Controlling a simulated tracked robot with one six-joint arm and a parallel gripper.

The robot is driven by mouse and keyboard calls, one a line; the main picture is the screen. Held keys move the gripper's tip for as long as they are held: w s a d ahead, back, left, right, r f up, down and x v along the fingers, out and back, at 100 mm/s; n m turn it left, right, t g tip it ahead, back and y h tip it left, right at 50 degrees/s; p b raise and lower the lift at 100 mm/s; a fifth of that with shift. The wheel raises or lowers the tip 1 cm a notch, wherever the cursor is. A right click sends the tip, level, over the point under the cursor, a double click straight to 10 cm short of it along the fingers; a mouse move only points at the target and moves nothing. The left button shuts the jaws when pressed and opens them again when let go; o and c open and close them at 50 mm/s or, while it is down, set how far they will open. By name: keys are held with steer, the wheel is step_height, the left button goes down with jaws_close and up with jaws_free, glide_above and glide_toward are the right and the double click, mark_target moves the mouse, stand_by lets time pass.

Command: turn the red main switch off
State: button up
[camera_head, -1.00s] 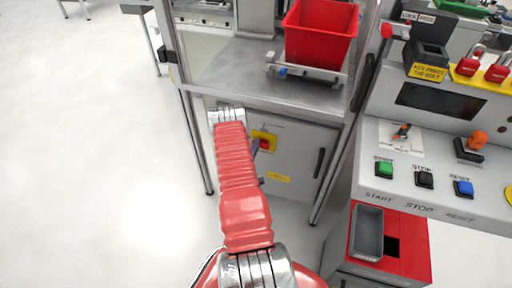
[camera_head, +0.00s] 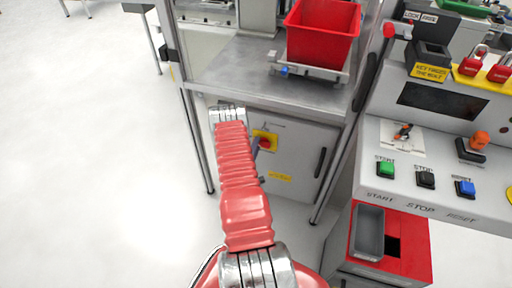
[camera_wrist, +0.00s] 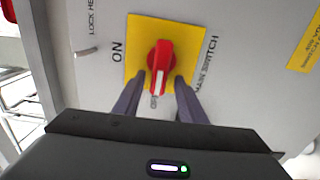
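The red main switch (camera_wrist: 160,62) is a rotary knob on a yellow plate (camera_wrist: 190,32) on a grey cabinet door. In the wrist view its white mark points to the bottom of the picture, at small, partly hidden lettering that looks like OFF. The word ON is left of the plate. My gripper (camera_wrist: 159,78) is open, one dark finger on each side of the knob's lower end. I cannot tell whether they touch it. In the head view the switch (camera_head: 265,143) shows just right of my red arm, and the gripper is mostly hidden behind the arm.
The cabinet door (camera_head: 300,160) is under a metal shelf (camera_head: 240,72) holding a red bin (camera_head: 320,35). A control desk (camera_head: 440,200) with buttons and a red-topped unit (camera_head: 412,250) stand at right. The floor at left is clear.

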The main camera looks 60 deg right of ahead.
steer(key=s+a, duration=0.2)
steer(key=a, duration=1.1)
steer(key=shift+a, duration=0.35)
steer(key=shift+s+f, duration=0.1)
